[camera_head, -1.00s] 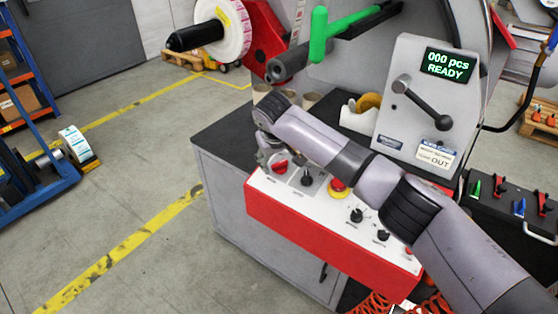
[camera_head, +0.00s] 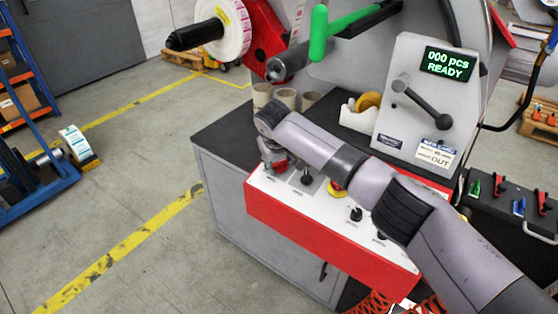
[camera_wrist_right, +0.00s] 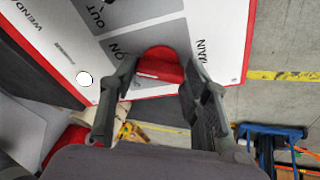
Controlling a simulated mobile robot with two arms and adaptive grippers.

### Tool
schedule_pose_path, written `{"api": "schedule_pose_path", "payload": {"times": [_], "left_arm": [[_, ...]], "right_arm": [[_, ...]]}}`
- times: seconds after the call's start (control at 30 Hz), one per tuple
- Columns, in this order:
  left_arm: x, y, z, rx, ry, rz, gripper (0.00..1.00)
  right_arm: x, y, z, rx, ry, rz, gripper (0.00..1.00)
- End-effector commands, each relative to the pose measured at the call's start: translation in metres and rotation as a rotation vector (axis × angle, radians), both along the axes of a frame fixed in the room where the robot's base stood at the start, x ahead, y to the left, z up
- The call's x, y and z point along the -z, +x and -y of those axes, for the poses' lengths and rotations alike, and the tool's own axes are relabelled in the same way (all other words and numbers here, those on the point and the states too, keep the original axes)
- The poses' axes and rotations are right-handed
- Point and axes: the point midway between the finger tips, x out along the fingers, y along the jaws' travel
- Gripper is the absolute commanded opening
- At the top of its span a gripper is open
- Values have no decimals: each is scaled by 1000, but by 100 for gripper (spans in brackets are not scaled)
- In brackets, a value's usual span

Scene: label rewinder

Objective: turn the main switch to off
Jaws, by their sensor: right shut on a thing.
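The red main switch (camera_wrist_right: 160,62) sits on the white top of the control panel (camera_wrist_right: 215,30), beside the printed words MAIN and ON in the right wrist view. My right gripper (camera_wrist_right: 158,75) has a finger on each side of the red knob and is shut on it. In the head view the gripper (camera_head: 274,158) reaches down onto the switch (camera_head: 281,168) at the panel's left end and partly hides it. The exact angle of the knob is hard to read. My left gripper is not in view.
A black selector (camera_head: 307,178) and a yellow-and-red emergency stop (camera_head: 336,188) are to the right of the switch, close under my right arm. Cups (camera_head: 287,97) and a tape dispenser (camera_head: 362,115) stand behind. The display (camera_head: 448,63) reads 000 pcs READY.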

Motion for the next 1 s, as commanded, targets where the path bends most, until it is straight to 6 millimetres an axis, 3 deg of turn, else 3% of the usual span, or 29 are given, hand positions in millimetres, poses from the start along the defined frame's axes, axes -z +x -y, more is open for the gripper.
{"api": "schedule_pose_path", "payload": {"times": [0.3,0.67,1.0], "left_arm": [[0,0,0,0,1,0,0],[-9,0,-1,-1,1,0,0],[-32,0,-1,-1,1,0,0]], "right_arm": [[0,0,0,0,1,0,15],[-2,0,0,-55,-10,-11,15],[-3,0,1,-294,-63,-51,15]]}}
